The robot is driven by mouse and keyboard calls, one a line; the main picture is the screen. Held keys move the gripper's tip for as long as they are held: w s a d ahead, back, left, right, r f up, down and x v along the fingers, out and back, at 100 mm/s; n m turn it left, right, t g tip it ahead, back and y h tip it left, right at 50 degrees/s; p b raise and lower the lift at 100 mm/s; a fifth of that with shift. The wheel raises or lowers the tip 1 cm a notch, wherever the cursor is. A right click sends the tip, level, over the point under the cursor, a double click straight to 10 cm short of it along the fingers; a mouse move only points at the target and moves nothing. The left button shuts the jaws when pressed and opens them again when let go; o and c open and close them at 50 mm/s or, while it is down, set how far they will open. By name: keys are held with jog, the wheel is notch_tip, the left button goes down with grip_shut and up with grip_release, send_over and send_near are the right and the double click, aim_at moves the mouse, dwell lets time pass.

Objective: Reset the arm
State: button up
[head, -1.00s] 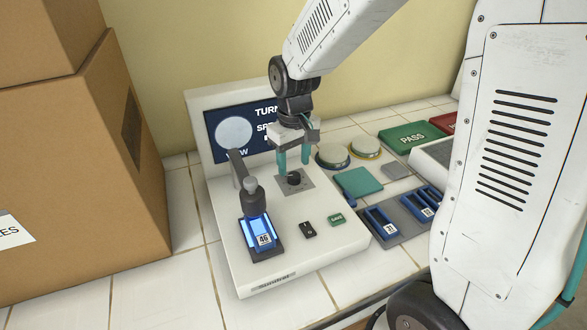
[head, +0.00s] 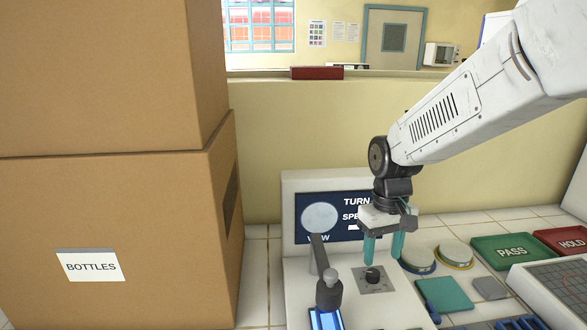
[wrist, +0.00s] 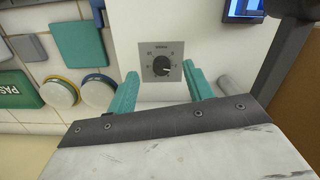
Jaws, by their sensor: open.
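My gripper (head: 383,248) has two teal fingers that stand apart with nothing between them. In the head view it hangs above the white device (head: 290,185), close over a black knob (head: 372,275) on a grey plate. In the wrist view the knob (wrist: 161,66) shows beyond the open fingers (wrist: 160,92), in the gap between them. The fingers look clear of the knob. My arm reaches in from the upper right.
Stacked cardboard boxes, the lower labelled BOTTLES (head: 120,220), stand at the left. A microscope-like post (head: 328,290) rises left of the knob. Round pads (head: 417,258), a teal block (head: 444,294), a green PASS tray (head: 511,250) and a red HOLD tray (head: 562,241) lie to the right.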

jog(key=s+d+r+m+t, duration=0.1)
jog(key=s+r, duration=0.3)
jog(key=s, duration=0.7)
jog(key=s+d+r+m+t, duration=0.1)
jog(key=s+r, duration=0.4)
jog(key=s, duration=0.6)
jog(key=shift+d, duration=0.65)
jog(key=n+g, duration=0.1)
jog(key=n, duration=0.1)
send_over(373, 273)
notch_tip(373, 273, down, 8)
jog(key=shift+d+f, duration=0.1)
jog(key=shift+f, duration=0.15)
notch_tip(373, 273, down, 8)
jog(key=shift+w+r, duration=0.1)
jog(key=shift+r, duration=0.05)
